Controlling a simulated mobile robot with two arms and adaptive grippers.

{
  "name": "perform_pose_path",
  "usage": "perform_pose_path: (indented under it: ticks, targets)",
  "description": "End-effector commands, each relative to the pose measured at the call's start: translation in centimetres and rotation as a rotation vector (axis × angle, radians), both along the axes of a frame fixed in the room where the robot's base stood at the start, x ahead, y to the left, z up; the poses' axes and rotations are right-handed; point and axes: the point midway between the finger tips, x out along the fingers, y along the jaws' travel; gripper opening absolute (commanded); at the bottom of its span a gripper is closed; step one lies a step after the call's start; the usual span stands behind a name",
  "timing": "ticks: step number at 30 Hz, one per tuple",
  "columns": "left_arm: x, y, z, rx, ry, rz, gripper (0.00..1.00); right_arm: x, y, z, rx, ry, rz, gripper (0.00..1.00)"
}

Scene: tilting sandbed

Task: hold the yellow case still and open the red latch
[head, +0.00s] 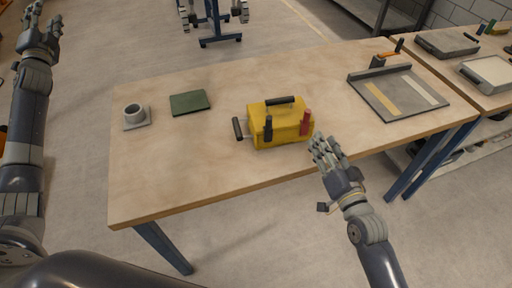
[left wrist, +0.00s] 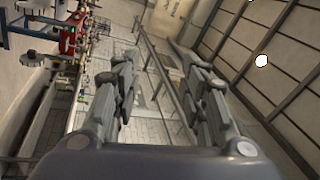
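The yellow case (head: 279,133) stands upright on the wooden table with a black handle on top. A red latch (head: 305,123) and a dark latch (head: 268,128) are on its front, and a black side handle (head: 237,129) sticks out to the left. My right gripper (head: 323,146) is open and empty at the table's front edge, just right of the case and apart from the red latch. My left gripper (head: 40,38) is raised at the far left, away from the table. In the left wrist view its fingers (left wrist: 160,85) are spread with nothing between them.
A grey cup-like fitting (head: 135,114) and a dark green pad (head: 190,102) lie on the left of the table (head: 180,160). A grey tray with strips (head: 398,92) lies on the right. The tabletop in front of the green pad is clear.

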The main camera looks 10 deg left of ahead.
Motion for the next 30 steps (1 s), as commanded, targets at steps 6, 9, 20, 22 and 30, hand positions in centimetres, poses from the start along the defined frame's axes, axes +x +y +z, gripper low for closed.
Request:
perform_pose_path:
  ticks: [6, 9, 20, 22, 30]
  targets:
    - [3.3, -10.3, -7.8, -0.110, 0.032, -0.175, 0.40, 0.0, 0.0, 0.0, 0.000, 0.000, 0.000, 0.33]
    - [4.0, -15.2, -11.1, -0.173, 0.044, -0.252, 0.40, 0.0, 0.0, 0.0, 0.000, 0.000, 0.000, 0.33]
    - [2.3, -34.3, -20.9, -0.474, 0.062, -0.515, 0.40, 0.0, 0.0, 0.0, 0.000, 0.000, 0.000, 0.33]
    - [1.2, -38.1, -22.4, -0.550, 0.063, -0.559, 0.40, 0.0, 0.0, 0.0, 0.000, 0.000, 0.000, 0.33]
    - [-4.9, -52.0, -26.5, -0.906, 0.060, -0.682, 0.40, 0.0, 0.0, 0.0, 0.000, 0.000, 0.000, 0.33]
